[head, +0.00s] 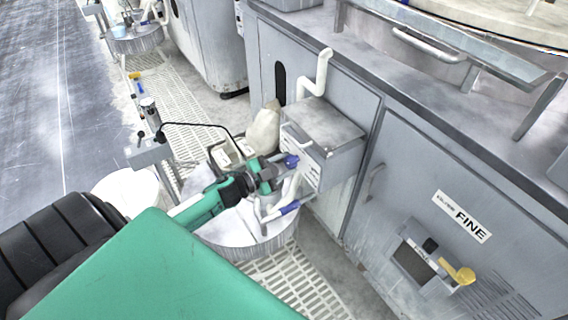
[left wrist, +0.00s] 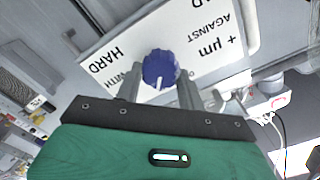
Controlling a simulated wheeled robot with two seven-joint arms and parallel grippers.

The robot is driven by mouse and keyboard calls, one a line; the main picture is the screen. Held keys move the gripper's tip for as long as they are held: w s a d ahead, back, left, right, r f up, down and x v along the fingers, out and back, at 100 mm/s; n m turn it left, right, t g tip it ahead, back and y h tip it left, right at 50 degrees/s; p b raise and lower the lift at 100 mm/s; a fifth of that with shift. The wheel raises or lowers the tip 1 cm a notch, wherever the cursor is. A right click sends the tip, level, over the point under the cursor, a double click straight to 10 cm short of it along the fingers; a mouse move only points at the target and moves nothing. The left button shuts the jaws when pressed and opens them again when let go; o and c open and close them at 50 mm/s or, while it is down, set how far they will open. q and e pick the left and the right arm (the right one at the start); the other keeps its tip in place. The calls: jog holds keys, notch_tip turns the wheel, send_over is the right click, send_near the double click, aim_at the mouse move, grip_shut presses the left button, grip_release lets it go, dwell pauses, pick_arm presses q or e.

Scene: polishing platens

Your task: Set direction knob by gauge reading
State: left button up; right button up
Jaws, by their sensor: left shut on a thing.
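The blue direction knob (left wrist: 160,68) sits on a white label plate (left wrist: 105,65) in the left wrist view. The plate's print is upside down; "HARD", "AGAINST", "WITH" and "+ µm" are legible. The knob's white mark points toward the bottom of the picture. In the head view the knob (head: 291,161) is on the front of a grey box (head: 325,135) on the cabinet. My left gripper (head: 279,169) is shut on the knob, with one finger on each side (left wrist: 160,86). I cannot make out a gauge reading. My right gripper is not in view.
A round grey drum (head: 250,238) with blue-handled tools on top stands under my left gripper. A white pipe (head: 318,75) rises beside the box. The "FINE" cabinet door (head: 400,190) has a holder with a yellow-ended item (head: 460,274). Slatted mats cover the floor.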

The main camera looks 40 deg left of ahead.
pick_arm(q)
jog(key=shift+m, duration=0.5)
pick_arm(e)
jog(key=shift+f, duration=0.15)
pick_arm(q)
jog(key=o, duration=1)
jog(key=shift+s, duration=0.1)
jog(key=v, duration=1.3)
jog(key=shift+s+a, duration=0.1)
jog(key=shift+s, duration=0.2)
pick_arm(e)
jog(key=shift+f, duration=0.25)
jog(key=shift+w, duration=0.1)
